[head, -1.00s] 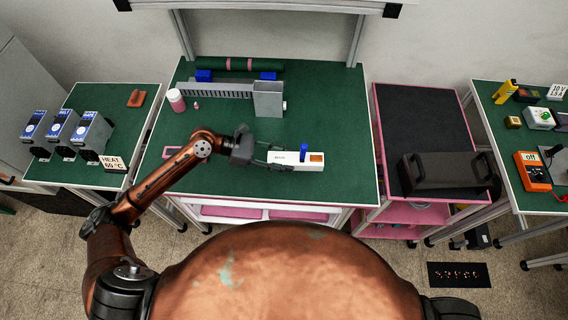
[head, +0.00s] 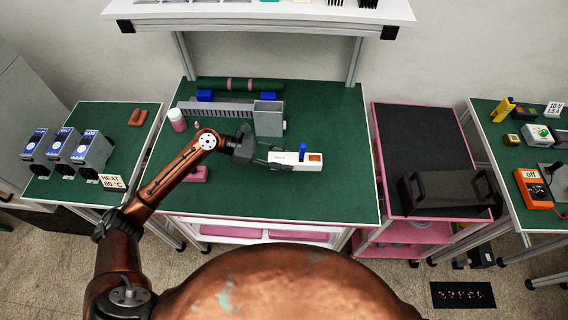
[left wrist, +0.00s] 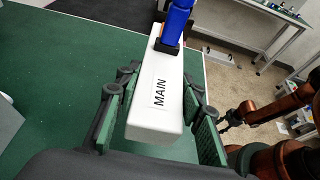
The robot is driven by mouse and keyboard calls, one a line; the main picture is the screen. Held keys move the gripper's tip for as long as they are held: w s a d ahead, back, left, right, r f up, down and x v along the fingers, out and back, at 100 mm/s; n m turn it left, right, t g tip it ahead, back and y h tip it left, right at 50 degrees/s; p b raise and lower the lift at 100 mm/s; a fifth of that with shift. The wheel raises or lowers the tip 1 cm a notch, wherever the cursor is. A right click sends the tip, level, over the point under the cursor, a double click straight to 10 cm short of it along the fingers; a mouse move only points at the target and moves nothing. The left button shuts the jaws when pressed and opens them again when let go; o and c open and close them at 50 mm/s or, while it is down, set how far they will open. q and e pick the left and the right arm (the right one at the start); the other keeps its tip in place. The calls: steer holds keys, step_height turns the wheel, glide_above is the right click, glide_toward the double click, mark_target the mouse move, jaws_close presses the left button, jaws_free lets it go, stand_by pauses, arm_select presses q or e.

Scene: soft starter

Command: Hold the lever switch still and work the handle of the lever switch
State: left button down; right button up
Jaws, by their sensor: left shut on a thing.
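The lever switch (head: 285,160) is a white box marked MAIN, lying lengthwise over the green bench top near its front. Its blue handle (head: 303,150) stands up near the right end, beside an orange patch. My left gripper (head: 262,156) reaches in from the left and is shut on the box's left end. In the left wrist view the white box (left wrist: 157,95) lies between the two green-padded fingers, with the blue handle (left wrist: 177,22) beyond them. A copper arm with a dark end (left wrist: 228,118) shows at the right there; its jaws are too small to read.
A grey bracket (head: 268,118) with a finned rail, a pink-white jar (head: 177,120) and a green roll (head: 240,85) stand farther back. A pink block (head: 196,174) lies beside my left arm. The bench right of the switch is clear. A black case (head: 447,192) sits on the right cart.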

arm_select(q)
steer(key=shift+w, duration=0.1)
stand_by(0.3)
steer(key=b, duration=0.1)
glide_above(284, 181)
steer(key=shift+f, duration=2.9)
steer(key=shift+f+b, duration=1.1)
steer(key=shift+f, duration=2.55)
arm_select(e)
steer(key=f, duration=0.3)
steer(key=shift+s+f, duration=0.1)
steer(key=shift+s, duration=0.25)
steer(key=shift+d, duration=0.1)
steer(key=shift+c, duration=0.3)
